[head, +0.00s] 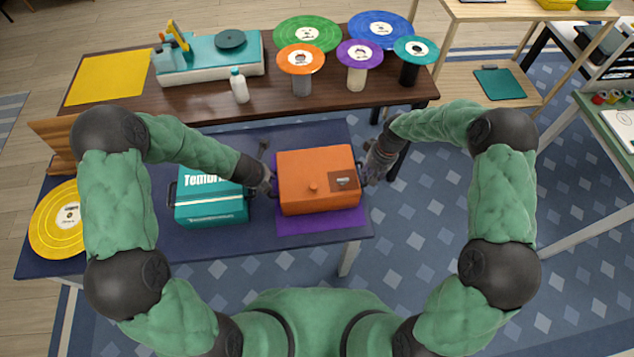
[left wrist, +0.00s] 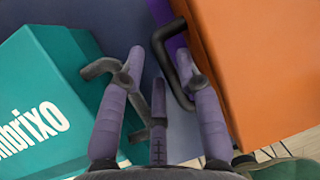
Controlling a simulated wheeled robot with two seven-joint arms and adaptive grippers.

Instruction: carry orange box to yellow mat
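The orange box (head: 318,173) has a closed lid with a small knob and sits on a purple mat (head: 320,225) on the near table. Its orange side and a dark handle (left wrist: 183,65) show in the left wrist view. The yellow mat (head: 109,78) lies flat and bare on the far table, at its left end. My left gripper (head: 268,184) is at the box's left side. In the left wrist view its fingers (left wrist: 163,82) are spread, with the handle between them. My right gripper (head: 368,177) is at the box's right side, its fingers too small to read.
A teal box (head: 212,200) with its own handle stands close left of my left gripper. A teal record player (head: 208,58) and white bottle (head: 239,86) stand right of the yellow mat. Several discs on stands fill the far table's right. A yellow disc (head: 62,218) is at near left.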

